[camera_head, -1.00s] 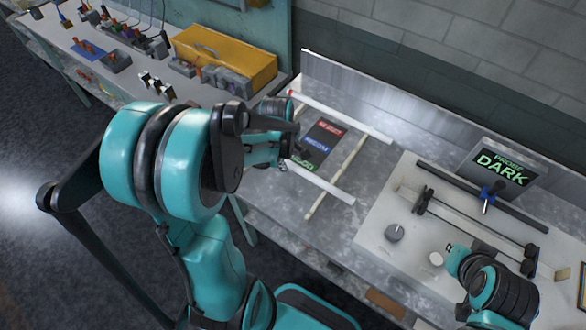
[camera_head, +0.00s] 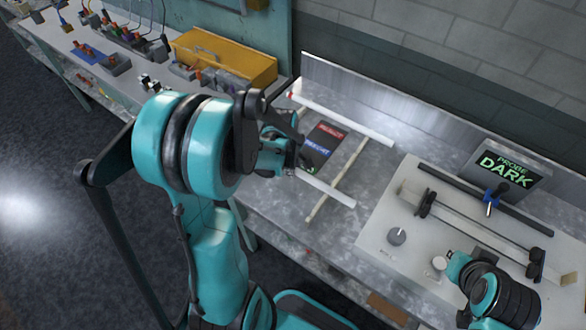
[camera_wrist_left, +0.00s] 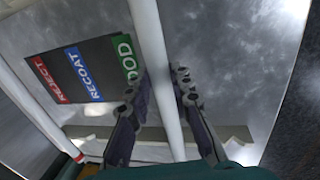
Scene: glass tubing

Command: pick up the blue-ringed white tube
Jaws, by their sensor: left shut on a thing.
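A white tube (camera_head: 327,188) lies on the near side of the bench, its right end across a pale rail (camera_head: 335,181). My left gripper (camera_head: 290,160) is around its left part. In the left wrist view the tube (camera_wrist_left: 152,45) runs between the two fingers (camera_wrist_left: 163,95), which are shut on it. No blue ring shows on its visible length; its far left end is hidden by the gripper. A second white tube (camera_head: 345,117) with a red ring lies farther back, and its red ring shows in the wrist view (camera_wrist_left: 77,157). My right arm is at the lower right; its fingers cannot be made out.
A dark mat (camera_head: 322,142) with red, blue and green labels lies between the tubes. A fixture panel (camera_head: 375,235) with rods and knobs is at right, with a screen reading DARK (camera_head: 505,168) behind. A yellow box (camera_head: 225,55) stands at back left.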

